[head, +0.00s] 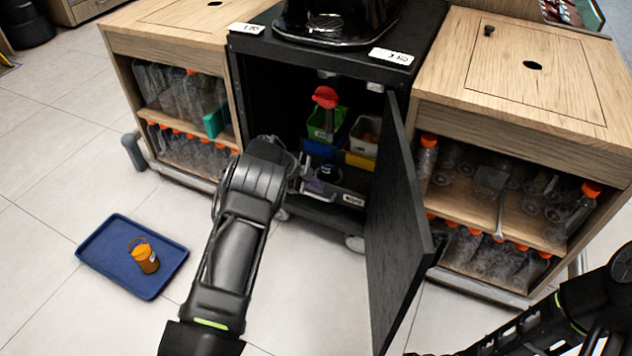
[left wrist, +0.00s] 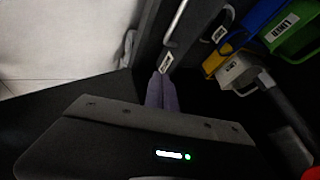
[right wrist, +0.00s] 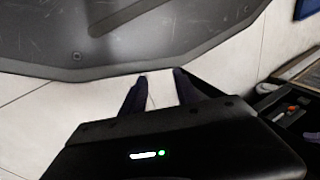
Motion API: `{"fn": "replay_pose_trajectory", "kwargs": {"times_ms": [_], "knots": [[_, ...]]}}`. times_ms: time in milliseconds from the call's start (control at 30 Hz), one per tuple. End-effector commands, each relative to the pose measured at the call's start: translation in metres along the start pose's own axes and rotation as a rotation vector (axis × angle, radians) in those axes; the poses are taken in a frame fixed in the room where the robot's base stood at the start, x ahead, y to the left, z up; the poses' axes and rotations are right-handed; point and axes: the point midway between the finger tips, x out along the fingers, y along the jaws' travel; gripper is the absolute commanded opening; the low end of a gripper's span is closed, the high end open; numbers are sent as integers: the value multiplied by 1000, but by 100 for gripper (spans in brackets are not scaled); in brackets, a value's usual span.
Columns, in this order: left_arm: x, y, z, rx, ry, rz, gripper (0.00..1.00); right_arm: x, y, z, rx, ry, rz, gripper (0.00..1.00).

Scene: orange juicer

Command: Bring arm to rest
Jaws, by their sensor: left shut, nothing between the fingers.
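My left arm reaches from the bottom of the head view into the open black cabinet (head: 300,75). My left gripper (head: 312,186) is at the cabinet's opening, near a dark drawer with a white label (head: 353,200). In the left wrist view its two fingers (left wrist: 162,90) are together with nothing between them. My right arm comes in low at the right of the head view, and its gripper is not clear there. In the right wrist view my right gripper (right wrist: 160,77) has its fingers apart, with only floor showing between them.
The cabinet's black door (head: 395,230) stands open, right of my left arm. Inside are a green bin (head: 326,124), a yellow bin (head: 360,161) and a red object (head: 325,97). Wooden bottle shelves flank the cabinet.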

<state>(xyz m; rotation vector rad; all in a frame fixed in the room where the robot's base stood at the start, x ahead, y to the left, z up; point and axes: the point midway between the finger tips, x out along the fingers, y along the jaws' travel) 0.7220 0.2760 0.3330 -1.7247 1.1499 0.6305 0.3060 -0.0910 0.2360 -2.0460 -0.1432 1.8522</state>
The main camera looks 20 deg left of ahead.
Motion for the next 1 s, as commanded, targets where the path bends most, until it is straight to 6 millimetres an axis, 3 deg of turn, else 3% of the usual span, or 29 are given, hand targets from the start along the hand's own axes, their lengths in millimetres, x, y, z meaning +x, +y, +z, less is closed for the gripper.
{"fn": "replay_pose_trajectory", "kwargs": {"times_ms": [500, 667, 867, 967, 1000], "knots": [[0, 1, 0, -3, 1, 0, 0, 0, 0, 0, 0, 0, 0, 36], [6, 8, -3, -87, 37, -38, 0, 0, 0, 0, 0, -1, 0, 36], [25, 43, -15, -455, 137, -177, 0, 0, 0, 0, 0, 0, 0, 36], [36, 83, -23, -742, 148, -238, 0, 0, 0, 0, 0, 0, 0, 36], [40, 106, -28, -868, 136, -249, 0, 0, 0, 0, 0, 0, 0, 36]]}}
